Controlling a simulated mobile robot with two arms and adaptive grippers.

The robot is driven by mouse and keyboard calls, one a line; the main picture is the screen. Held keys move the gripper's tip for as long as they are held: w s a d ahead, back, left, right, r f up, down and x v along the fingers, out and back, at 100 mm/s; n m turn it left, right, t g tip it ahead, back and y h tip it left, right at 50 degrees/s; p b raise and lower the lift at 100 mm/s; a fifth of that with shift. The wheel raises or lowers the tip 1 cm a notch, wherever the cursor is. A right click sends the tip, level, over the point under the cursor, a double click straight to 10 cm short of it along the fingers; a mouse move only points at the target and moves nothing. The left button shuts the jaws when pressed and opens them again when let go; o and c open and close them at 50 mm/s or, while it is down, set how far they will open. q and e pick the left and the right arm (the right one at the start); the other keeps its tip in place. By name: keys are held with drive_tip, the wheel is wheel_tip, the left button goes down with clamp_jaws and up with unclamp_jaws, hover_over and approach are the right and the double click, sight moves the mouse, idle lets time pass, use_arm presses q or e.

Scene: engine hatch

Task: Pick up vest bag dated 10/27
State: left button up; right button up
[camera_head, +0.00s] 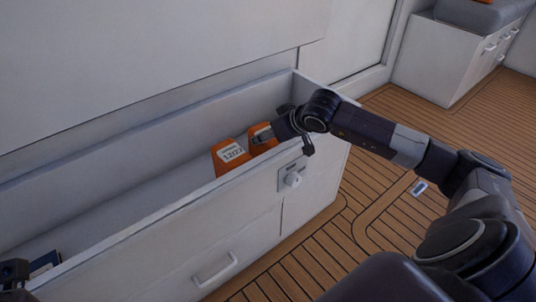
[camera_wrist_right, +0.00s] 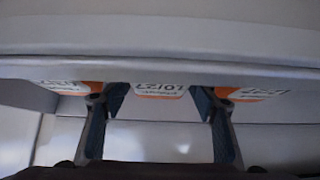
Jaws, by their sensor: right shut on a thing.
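Several orange vest bags stand in the open white drawer. In the right wrist view, the middle bag (camera_wrist_right: 162,91) has an upside-down label that reads 10/27. My right gripper (camera_wrist_right: 150,106) has one finger on each side of that bag and is shut on it. In the head view, my right gripper (camera_head: 270,133) reaches into the drawer's far right end, at an orange bag (camera_head: 262,147) whose label it hides. Beside it to the left stands a bag (camera_head: 232,156) labelled 12/27. My left gripper (camera_head: 14,272) shows only partly at the lower left edge.
The drawer's front wall (camera_head: 190,207) stands close below the bags. In the wrist view, other orange bags sit to the left (camera_wrist_right: 62,86) and right (camera_wrist_right: 247,94) of the fingers.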

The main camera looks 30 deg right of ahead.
clamp_jaws()
drive_tip(key=shift+r, duration=0.15)
